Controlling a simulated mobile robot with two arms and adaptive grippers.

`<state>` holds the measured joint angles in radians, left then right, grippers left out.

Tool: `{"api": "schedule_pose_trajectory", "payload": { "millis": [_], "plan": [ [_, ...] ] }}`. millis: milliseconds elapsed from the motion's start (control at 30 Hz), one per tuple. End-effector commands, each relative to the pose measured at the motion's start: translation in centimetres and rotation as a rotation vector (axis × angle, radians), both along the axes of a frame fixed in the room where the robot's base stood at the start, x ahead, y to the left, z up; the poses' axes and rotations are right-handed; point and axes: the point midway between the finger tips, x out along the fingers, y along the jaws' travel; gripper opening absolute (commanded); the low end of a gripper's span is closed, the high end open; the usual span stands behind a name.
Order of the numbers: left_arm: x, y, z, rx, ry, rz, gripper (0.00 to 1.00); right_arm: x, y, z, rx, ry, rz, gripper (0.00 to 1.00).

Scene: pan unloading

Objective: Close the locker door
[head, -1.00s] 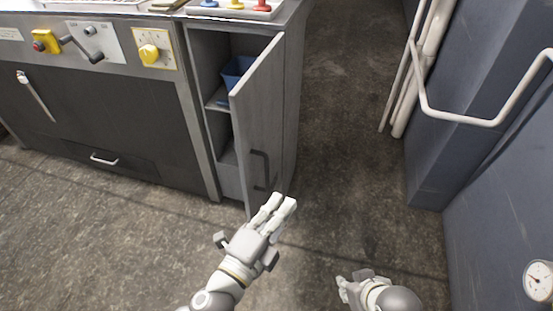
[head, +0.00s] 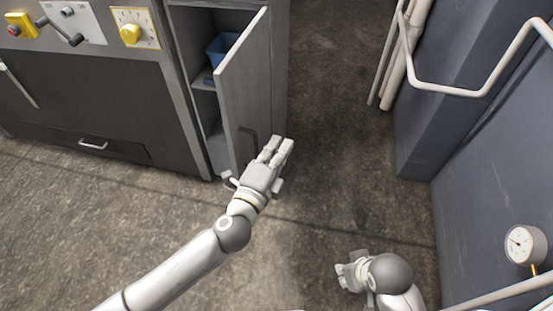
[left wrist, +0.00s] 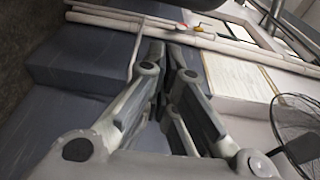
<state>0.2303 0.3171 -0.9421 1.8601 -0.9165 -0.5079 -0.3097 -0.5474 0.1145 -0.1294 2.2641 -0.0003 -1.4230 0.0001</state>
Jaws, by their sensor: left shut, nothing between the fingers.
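The grey locker door (head: 240,95) stands ajar in the head view, swung out from the locker (head: 280,75) beside the machine. A dark handle (head: 250,146) is on the door's outer face, low down. My left gripper (head: 278,148) is shut and empty, just right of the door's lower part and close to the handle. I cannot tell whether it touches the door. In the left wrist view, its fingers (left wrist: 174,58) are together, with no door in sight. My right gripper (head: 343,277) is low in the head view; its fingers are too small to read.
A blue bin (head: 222,48) sits on a shelf inside the locker. A blue wall block with a white pipe rail (head: 450,92) stands to the right, with a gauge (head: 524,245) below. The floor between is clear.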

Motion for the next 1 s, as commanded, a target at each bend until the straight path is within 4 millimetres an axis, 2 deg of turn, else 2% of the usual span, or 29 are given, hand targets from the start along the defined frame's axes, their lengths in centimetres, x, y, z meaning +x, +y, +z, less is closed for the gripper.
{"api": "schedule_pose_trajectory", "payload": {
  "millis": [33,200,367,767,1000],
  "plan": [
    [0.1,1.0,-0.2,0.005,0.002,0.002,0.0,0.0,-0.1,0.0,-0.001,0.001,-0.001,0.27],
    [0.3,2.5,-0.2,0.004,0.003,0.0,0.0,-0.1,-0.1,0.2,-0.001,0.001,-0.001,0.27],
    [0.4,3.0,-0.2,0.001,0.003,0.0,0.0,0.0,0.0,0.8,0.001,-0.01,-0.001,0.27],
    [0.4,3.2,-0.2,0.001,0.003,-0.004,0.0,-0.1,0.0,0.6,0.0,-0.002,-0.001,0.27],
    [0.6,4.9,-0.2,0.005,0.002,-0.056,0.0,-0.3,-0.1,0.7,-0.001,0.002,-0.001,0.27]
  ]
}}
